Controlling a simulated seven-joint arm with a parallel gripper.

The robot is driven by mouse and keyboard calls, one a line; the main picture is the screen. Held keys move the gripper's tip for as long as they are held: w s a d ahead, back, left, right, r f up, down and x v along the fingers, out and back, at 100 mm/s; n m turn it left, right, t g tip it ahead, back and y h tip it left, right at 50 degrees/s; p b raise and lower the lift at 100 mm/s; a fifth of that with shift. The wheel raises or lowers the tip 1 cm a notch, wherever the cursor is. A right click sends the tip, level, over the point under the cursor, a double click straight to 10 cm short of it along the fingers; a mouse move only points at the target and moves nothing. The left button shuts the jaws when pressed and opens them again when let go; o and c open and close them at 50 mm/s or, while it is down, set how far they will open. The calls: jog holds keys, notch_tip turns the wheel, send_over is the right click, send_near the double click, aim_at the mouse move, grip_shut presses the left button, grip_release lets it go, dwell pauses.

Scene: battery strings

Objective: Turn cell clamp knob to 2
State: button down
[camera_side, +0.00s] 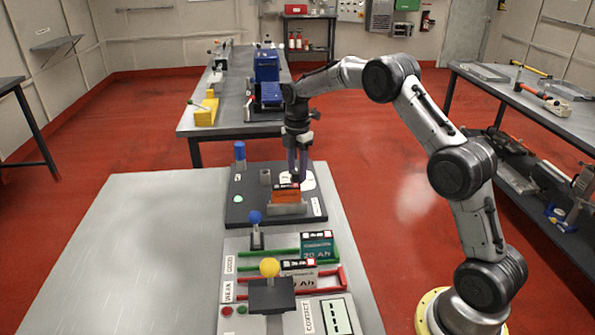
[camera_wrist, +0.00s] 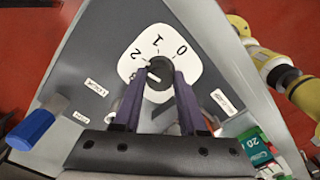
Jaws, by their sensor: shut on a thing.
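The dark clamp knob (camera_wrist: 158,79) sits on a white dial (camera_wrist: 183,76) in the wrist view. The dial shows 0, 1 and 2 around its far side; a further mark at its left is partly hidden by a finger. The knob's pointer setting is hard to read. My gripper (camera_wrist: 162,72) has its two purple fingers on either side of the knob, shut on it.
A blue-topped post (camera_side: 239,151) stands left of the dial on the dark plate (camera_side: 240,209). Nearer are a blue ball handle (camera_side: 255,216), a yellow ball handle (camera_side: 269,267) and a green cell (camera_side: 318,246). The table's left side (camera_side: 130,255) is clear.

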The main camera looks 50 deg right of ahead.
aim_at(297, 171)
jog(key=c, duration=0.5)
grip_release()
jog(key=shift+r, duration=1.8)
